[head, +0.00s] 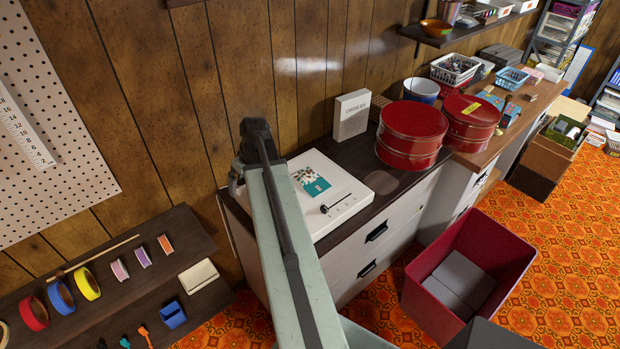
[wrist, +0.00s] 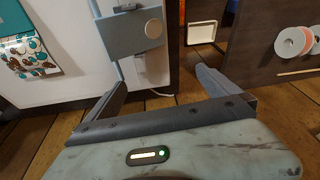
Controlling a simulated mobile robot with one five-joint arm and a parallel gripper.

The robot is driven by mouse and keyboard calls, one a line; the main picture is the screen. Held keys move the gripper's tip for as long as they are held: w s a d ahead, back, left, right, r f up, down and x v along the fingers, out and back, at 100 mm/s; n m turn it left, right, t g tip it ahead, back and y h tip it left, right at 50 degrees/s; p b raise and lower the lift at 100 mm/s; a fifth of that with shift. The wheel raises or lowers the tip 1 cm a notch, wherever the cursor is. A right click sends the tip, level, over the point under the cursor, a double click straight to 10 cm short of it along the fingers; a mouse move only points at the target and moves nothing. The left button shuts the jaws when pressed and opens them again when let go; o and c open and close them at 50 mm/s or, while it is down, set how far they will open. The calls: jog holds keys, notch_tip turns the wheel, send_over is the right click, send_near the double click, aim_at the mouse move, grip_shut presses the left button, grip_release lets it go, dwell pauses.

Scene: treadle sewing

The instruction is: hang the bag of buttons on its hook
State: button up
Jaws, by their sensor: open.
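The bag of buttons (head: 311,181), clear with a teal band and mixed buttons, lies on a white slab (head: 300,222) on the dark cabinet top. It also shows at the left edge of the wrist view (wrist: 32,57), partly cut off. My gripper (wrist: 158,84) is open and empty, with the bag well to the left of its fingers. In the head view my arm hides most of the gripper. A grey block with a round knob (wrist: 153,28) stands beyond the fingertips. I cannot make out the bag's hook for certain.
A short black rod with a round end (head: 336,206) sits at the slab's front. Red tins (head: 411,135) and a white box (head: 351,115) stand behind. A dark shelf (head: 110,290) with tapes and spools is at left. A red bin (head: 424,302) stands on the floor.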

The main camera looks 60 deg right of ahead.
jog(key=m+t+h, duration=0.1)
jog(key=h, duration=0.1)
send_near(303, 172)
jog(key=shift+s+d+f, duration=0.1)
jog(key=shift+f, duration=0.2)
jog(key=b+x, duration=0.2)
jog(key=shift+f, duration=0.25)
jog(key=b+x, duration=0.5)
jog(key=shift+w+d+f, duration=0.1)
jog(key=shift+w+f, duration=0.2)
jog(key=shift+r, duration=0.2)
jog(key=c, duration=1.3)
